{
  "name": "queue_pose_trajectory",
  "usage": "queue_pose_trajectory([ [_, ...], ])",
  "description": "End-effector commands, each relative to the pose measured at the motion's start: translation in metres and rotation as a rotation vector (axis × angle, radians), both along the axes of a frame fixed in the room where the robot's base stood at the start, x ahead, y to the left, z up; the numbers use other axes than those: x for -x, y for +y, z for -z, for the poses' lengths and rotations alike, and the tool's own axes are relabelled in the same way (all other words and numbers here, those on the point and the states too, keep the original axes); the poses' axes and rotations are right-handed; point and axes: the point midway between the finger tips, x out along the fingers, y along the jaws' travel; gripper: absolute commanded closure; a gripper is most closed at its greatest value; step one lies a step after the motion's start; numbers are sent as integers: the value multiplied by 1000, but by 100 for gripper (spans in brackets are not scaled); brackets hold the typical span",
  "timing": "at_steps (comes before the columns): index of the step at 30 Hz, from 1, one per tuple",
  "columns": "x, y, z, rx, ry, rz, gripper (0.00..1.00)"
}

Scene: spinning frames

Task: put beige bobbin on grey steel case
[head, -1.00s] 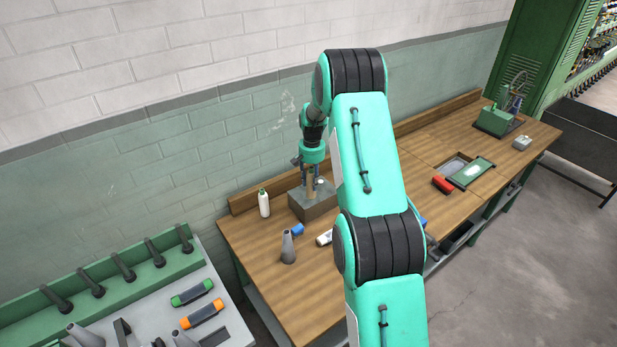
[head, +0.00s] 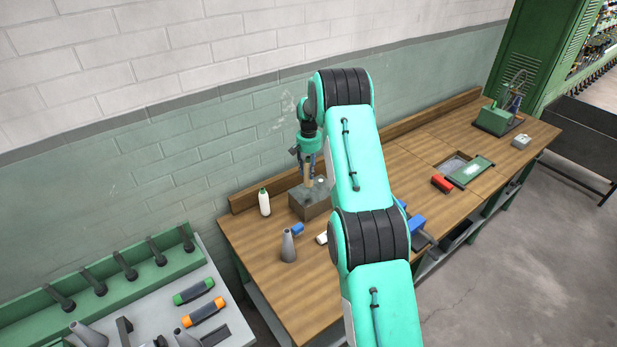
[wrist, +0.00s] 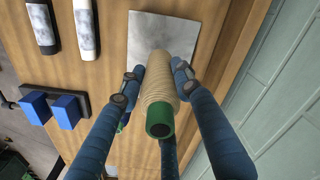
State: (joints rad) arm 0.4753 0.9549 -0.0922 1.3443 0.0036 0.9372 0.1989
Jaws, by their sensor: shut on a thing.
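The beige bobbin (wrist: 160,85) has a ribbed body and a green end with a dark hole. My gripper (wrist: 155,78) is shut on it, with a blue finger on each side. In the wrist view the bobbin overlaps the flat top of the grey steel case (wrist: 190,28). In the head view the case (head: 304,208) is a grey block on the bench near the wall. My gripper (head: 308,172) points down over it, with the bobbin (head: 308,182) upright and small between the fingers. Whether the bobbin touches the case cannot be told.
A white bottle (head: 264,203) stands left of the case.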

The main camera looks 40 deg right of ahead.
Motion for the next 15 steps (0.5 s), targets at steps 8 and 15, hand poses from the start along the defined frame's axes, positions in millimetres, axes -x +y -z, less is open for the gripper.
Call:
queue_pose_trajectory([
  [8,1,0,9,-1,3,0,95],
  [15,0,0,30,-1,1,0,95],
])
